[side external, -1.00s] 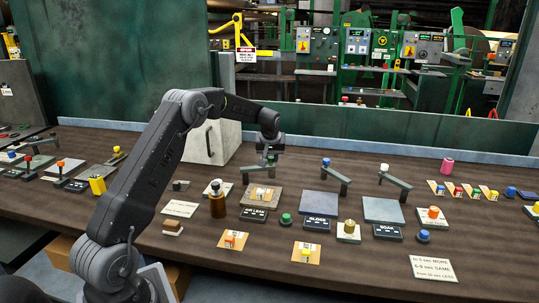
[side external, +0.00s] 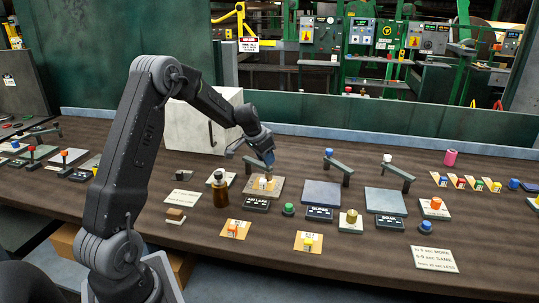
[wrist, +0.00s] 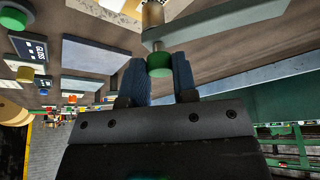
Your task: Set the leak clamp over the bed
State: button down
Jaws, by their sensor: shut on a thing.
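My gripper (side external: 266,163) is at the air-leak station. In the wrist view its blue fingers (wrist: 160,78) are shut on the green knob (wrist: 158,63) of the leak clamp. The clamp's grey bar (wrist: 215,22) runs from the knob up and to the right there, with a brass-coloured cylinder (wrist: 152,14) beside it. In the side view the bed (side external: 252,189) is a tan plate with a small sample on it, just below my gripper. My fingers hide most of the clamp in the side view, so its exact contact with the bed cannot be told.
A green button (side external: 288,209) and a blue-knobbed clamp (side external: 340,167) stand to the right, and a white-knobbed clamp (side external: 399,172) further right. A pale cabinet (side external: 203,128) stands close behind.

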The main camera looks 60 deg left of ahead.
jog(key=shift+s+d+m+h, duration=0.1)
jog(key=shift+s+m+h, duration=0.2)
jog(key=shift+s+m, duration=0.6)
jog(key=shift+w, duration=0.1)
jog(key=c, duration=0.9)
grip_release()
jog(key=v, duration=1.3)
jog(key=shift+r, duration=0.4)
